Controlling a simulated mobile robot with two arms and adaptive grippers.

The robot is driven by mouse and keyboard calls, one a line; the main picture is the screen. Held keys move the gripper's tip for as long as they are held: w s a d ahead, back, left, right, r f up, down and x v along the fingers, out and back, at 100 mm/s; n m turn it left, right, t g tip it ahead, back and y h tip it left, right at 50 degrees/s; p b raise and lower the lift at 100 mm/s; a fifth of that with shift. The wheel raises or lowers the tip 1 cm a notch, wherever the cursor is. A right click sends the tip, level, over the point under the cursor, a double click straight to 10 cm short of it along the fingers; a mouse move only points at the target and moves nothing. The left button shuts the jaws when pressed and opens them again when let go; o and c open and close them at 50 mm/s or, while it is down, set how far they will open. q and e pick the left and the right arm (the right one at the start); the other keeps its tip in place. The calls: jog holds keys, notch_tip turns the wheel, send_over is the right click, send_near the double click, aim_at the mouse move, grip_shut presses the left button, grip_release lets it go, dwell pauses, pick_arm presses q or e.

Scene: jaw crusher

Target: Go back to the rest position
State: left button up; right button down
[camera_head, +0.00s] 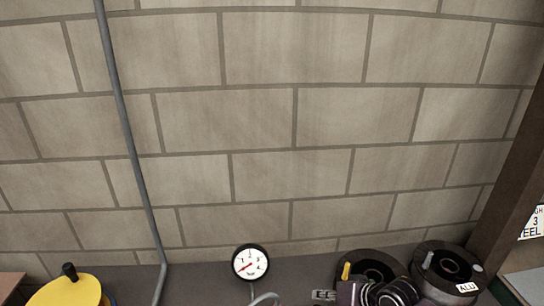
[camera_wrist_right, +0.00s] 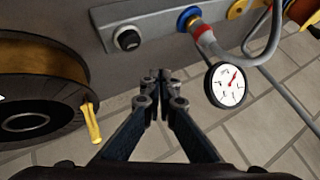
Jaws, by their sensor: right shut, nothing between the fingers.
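My right gripper (camera_head: 374,292) shows only in part at the bottom edge of the head view, in front of a black round drum. In the right wrist view my right gripper (camera_wrist_right: 160,82) has its two dark fingers together at the tips, with nothing between them. The fingers are apart from the gauge and the panel in that view. My left gripper is not in view.
A round white gauge (camera_head: 250,262) stands before the block wall (camera_head: 260,120); it also shows in the wrist view (camera_wrist_right: 228,85). Black drums (camera_head: 450,268), a yellow wheel (camera_head: 72,291) and a grey pipe (camera_head: 133,150) are nearby. A panel knob (camera_wrist_right: 128,39) shows too.

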jog(key=s+a+f+n+g, duration=0.1)
jog(key=s+a+n, duration=0.15)
jog(key=s, duration=0.45)
jog(key=s+a+f+n+g, duration=0.1)
jog(key=s+a+f, duration=0.1)
jog(key=s+a, duration=0.35)
jog(key=s+d+r+g+h, duration=0.1)
jog(key=s+d+h, duration=0.2)
jog(key=s+d, duration=0.45)
jog(key=s+d+g+h, duration=0.15)
jog(key=s+d, duration=0.25)
jog(key=s, duration=0.6)
notch_tip(320, 180, down, 30)
jog(key=s+b, duration=0.2)
jog(key=b, duration=0.2)
jog(key=s+d+f+g+h+b, duration=0.1)
jog(key=s+d+f+b, duration=0.2)
jog(key=s+f, duration=1.4)
notch_tip(320, 180, down, 3)
jog(key=shift+r+b, duration=0.1)
jog(key=shift+b, duration=0.3)
jog(key=shift+s+g, duration=0.1)
jog(key=shift+g, duration=0.15)
